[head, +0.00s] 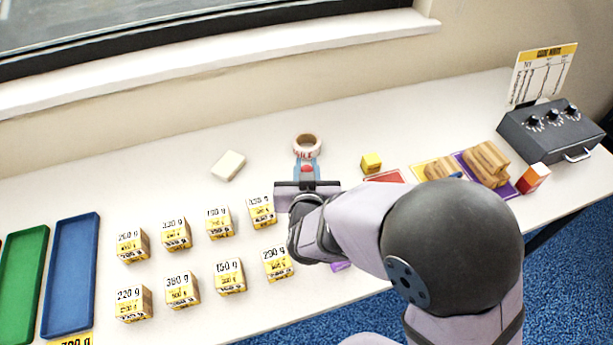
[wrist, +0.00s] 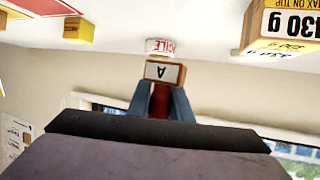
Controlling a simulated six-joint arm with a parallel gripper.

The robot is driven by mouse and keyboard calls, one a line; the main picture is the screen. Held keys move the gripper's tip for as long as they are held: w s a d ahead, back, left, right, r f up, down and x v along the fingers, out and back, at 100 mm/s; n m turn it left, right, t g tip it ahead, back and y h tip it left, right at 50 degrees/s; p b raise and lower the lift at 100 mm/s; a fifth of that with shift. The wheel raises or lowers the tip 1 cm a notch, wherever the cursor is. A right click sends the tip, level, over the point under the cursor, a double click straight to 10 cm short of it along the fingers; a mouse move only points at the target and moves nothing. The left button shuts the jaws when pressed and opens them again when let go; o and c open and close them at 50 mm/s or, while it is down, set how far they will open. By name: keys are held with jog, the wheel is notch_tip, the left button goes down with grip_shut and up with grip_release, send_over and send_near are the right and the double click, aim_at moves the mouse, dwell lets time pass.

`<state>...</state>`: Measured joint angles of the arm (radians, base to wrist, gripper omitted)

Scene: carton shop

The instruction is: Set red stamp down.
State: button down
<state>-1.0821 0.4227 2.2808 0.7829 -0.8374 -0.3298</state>
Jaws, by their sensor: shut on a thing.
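My gripper (head: 307,171) is shut on the red stamp, near the back middle of the table. In the head view only a small red patch of the stamp (head: 307,169) shows between the blue-grey fingers. In the wrist view the stamp's red body (wrist: 159,102) sits between the fingers, with a wooden block marked with a letter A (wrist: 164,72) at its far end. A tape roll (head: 307,141) with red lettering lies just beyond the fingertips. I cannot tell whether the stamp touches the table.
Several yellow-labelled weight cartons (head: 229,276) stand in two rows at front left. A cream block (head: 228,165) lies back left. A yellow cube (head: 371,162) and a red mat (head: 384,177) are to the right. Blue (head: 70,275) and green trays (head: 22,285) lie far left; a dark control box (head: 552,135) stands right.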

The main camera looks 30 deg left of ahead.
jog(key=shift+r, duration=1.15)
jog(key=shift+w, duration=0.1)
